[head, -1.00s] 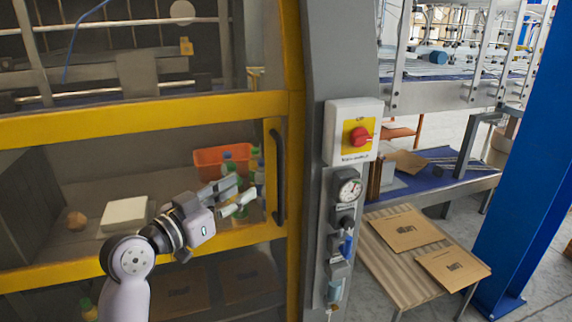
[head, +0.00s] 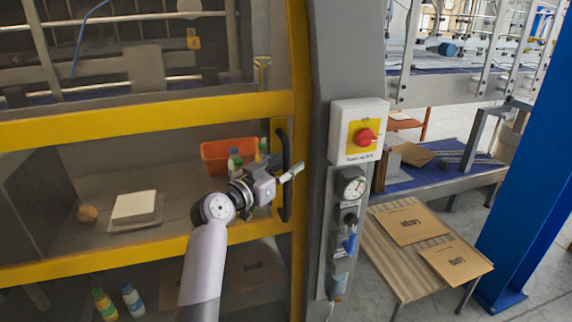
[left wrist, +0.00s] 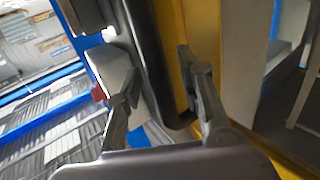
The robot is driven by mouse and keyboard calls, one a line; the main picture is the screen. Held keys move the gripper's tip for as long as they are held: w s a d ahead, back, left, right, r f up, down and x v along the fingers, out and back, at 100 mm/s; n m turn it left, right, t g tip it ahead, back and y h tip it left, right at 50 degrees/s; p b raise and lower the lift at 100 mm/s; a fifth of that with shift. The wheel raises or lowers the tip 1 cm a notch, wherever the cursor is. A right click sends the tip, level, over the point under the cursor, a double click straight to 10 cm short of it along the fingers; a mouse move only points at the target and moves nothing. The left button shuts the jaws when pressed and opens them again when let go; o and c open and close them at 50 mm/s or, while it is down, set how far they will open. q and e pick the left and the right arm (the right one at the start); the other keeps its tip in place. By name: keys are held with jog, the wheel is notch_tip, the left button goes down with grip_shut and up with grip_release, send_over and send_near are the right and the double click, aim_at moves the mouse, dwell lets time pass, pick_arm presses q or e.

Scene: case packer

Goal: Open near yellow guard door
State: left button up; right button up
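The near yellow guard door (head: 150,118) is a yellow frame with clear panels, and it looks closed against the grey post. Its dark vertical bar handle (head: 283,205) is on the door's right edge. My left gripper (head: 291,173) is at the handle's middle height, partly covering it. In the left wrist view, the gripper (left wrist: 160,85) has its fingers apart, one on each side of the dark handle (left wrist: 147,55). I see no firm grip on it. My right gripper is not in view.
Behind the door are an orange bin (head: 215,157) and a white block (head: 134,206). A slatted table with cardboard (head: 385,255) and a blue column (head: 520,180) stand to the right.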

pick_arm(q)
grip_shut()
dwell(0.4)
dwell(0.4)
